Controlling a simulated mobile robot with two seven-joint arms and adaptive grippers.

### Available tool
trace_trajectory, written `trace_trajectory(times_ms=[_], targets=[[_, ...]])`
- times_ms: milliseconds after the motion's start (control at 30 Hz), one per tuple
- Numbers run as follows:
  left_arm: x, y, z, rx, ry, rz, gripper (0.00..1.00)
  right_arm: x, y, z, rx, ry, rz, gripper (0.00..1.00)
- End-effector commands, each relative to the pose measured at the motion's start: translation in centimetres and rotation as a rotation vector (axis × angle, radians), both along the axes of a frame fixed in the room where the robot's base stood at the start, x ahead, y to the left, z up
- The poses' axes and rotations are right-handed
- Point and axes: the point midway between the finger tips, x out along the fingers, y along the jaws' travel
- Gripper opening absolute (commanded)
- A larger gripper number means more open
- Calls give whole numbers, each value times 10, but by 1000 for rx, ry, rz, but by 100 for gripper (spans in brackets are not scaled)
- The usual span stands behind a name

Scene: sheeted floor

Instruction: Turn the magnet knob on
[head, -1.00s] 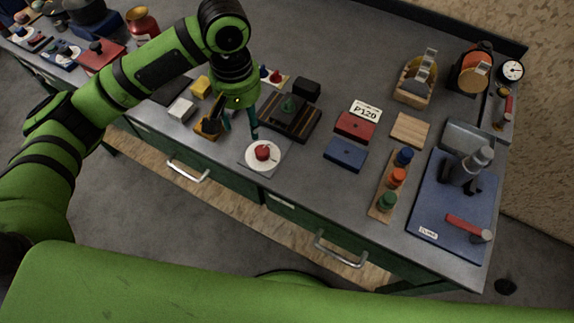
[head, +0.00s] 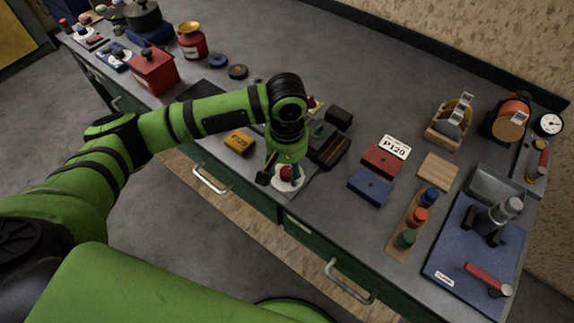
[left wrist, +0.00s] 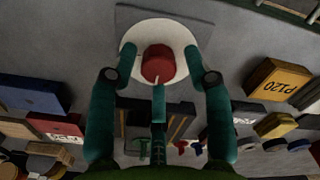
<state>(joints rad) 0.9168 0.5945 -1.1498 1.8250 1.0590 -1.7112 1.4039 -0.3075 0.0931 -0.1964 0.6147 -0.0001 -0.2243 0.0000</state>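The magnet knob (head: 286,172) is a red round knob on a white disc, set on a grey plate at the bench's front edge. In the left wrist view the red knob (left wrist: 158,63) lies near the top centre, with the white disc (left wrist: 135,38) around it. My left gripper (head: 283,168) is low over the disc in the head view. My right gripper is not in view.
A yellow block (head: 240,142) stands left of the knob. A dark striped block (head: 328,150) stands behind it to the right. Red (head: 381,161) and blue (head: 370,186) blocks lie farther right. A silver drawer handle (head: 210,180) sticks out below the bench edge.

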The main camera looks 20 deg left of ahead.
Motion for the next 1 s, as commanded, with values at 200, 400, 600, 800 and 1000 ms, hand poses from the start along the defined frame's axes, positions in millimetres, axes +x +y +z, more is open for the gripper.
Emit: trace_trajectory(times_ms=[200, 400, 600, 800, 1000], targets=[[0, 0, 0, 1, 1, 0, 0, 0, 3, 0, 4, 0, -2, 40], [-1, 0, 1, 0, 3, -13, 0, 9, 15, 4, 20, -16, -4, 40], [-1, 0, 4, 1, 6, -83, 0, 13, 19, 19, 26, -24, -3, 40], [-2, 0, 6, 1, 7, -226, 0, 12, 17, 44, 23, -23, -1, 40], [-3, 0, 6, -1, 8, -412, 0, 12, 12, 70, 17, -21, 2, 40]])
